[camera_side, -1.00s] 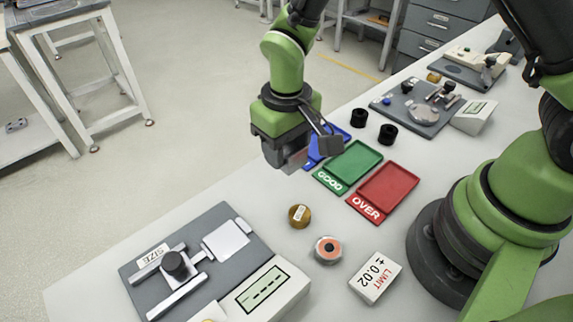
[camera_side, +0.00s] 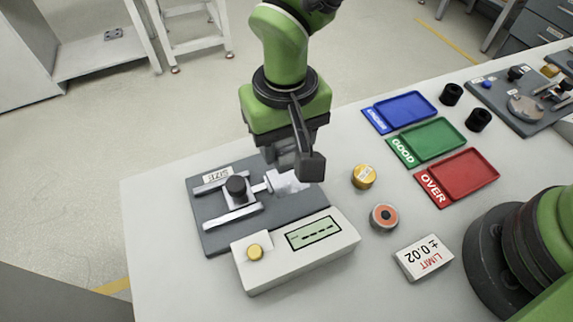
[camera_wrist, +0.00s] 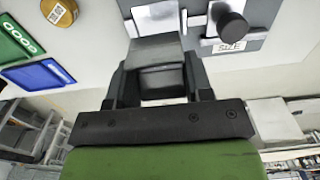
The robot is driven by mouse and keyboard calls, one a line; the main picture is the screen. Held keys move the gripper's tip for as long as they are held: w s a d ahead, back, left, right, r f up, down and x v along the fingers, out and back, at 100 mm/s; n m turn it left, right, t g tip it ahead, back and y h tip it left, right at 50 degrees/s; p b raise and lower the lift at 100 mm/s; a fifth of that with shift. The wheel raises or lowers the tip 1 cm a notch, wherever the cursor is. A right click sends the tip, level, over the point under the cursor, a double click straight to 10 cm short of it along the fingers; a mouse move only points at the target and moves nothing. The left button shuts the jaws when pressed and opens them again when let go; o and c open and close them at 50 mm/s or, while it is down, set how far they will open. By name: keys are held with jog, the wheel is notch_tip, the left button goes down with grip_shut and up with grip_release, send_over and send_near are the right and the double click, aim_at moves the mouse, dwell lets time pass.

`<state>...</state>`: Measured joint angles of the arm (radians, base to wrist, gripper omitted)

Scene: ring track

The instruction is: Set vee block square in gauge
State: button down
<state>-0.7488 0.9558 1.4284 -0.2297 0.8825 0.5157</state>
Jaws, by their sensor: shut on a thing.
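My gripper (camera_side: 287,158) points down above the right end of the gauge. It is shut on a grey block, which I take to be the vee block (camera_wrist: 155,52); in the wrist view it sits between the two fingers. The gauge has a dark plate (camera_side: 215,235) with two pale rails, a black knob (camera_side: 236,187) and a pale pad (camera_side: 289,184) close under the gripper. In the wrist view the knob (camera_wrist: 230,22) lies right of the block. A gap between block and gauge, or contact, cannot be told; the vee is not clearly seen.
A readout box (camera_side: 300,250) joins the gauge's front. Right of it are a brass cylinder (camera_side: 364,176), an orange-centred ring (camera_side: 384,217) and a limit sign (camera_side: 423,258). Blue (camera_side: 406,108), green (camera_side: 432,138) and red (camera_side: 465,175) trays lie behind, with two black cylinders beyond.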

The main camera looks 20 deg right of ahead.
aim_at(286, 178)
jog(key=shift+f, duration=3)
jog(key=c, duration=0.5)
grip_release()
jog(key=shift+f, duration=0.15)
notch_tip(286, 178, up, 12)
jog(key=shift+r, duration=0.2)
jog(key=shift+d, duration=0.1)
